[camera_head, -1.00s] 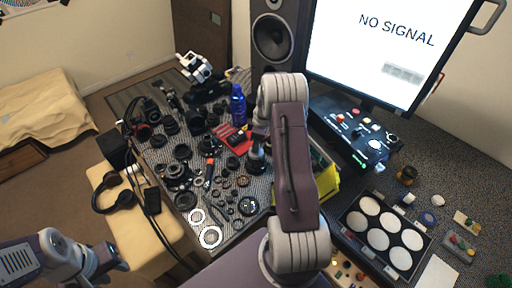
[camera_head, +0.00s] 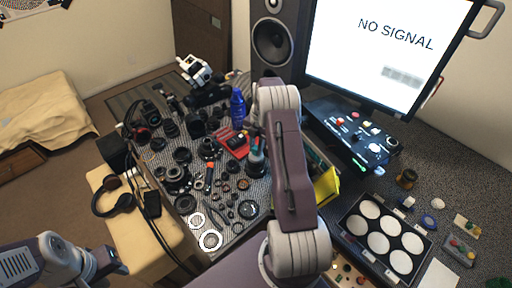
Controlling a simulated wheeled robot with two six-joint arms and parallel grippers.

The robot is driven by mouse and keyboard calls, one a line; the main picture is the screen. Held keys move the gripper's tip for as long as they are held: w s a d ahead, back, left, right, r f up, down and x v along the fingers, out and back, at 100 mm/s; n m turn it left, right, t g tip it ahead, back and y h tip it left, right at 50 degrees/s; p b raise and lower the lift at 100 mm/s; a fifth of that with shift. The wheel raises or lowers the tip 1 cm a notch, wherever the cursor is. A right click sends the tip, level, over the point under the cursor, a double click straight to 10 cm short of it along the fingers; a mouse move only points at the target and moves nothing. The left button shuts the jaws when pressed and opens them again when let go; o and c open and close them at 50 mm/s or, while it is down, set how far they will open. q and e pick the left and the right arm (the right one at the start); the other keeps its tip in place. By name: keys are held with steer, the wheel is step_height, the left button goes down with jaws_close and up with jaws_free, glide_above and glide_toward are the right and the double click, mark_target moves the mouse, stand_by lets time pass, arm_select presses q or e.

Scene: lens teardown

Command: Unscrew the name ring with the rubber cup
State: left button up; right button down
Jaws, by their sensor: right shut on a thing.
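My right gripper (camera_head: 256,153) is at the back middle of the workbench, low over the parts and mostly behind my own arm. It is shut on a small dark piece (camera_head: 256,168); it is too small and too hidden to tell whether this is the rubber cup. Many black lens rings and barrels lie on the grey mat (camera_head: 262,212) to its left; I cannot tell which is the name ring. My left gripper (camera_head: 116,262) is low at the left, beside the tan padded seat and away from the parts; its jaws are not clear.
A blue bottle (camera_head: 238,108) and a red case (camera_head: 235,144) stand close to the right gripper. A yellow-edged bin (camera_head: 327,185) is right of my arm. A tray with white discs (camera_head: 352,238) lies at the right. Headphones (camera_head: 122,204) rest on the tan seat (camera_head: 150,240).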

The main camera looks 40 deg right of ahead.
steer(key=shift+r+p, duration=0.5)
steer(key=shift+r, duration=0.1)
steer(key=shift+r+p, duration=0.55)
steer(key=shift+r, duration=0.25)
steer(key=shift+w, duration=0.1)
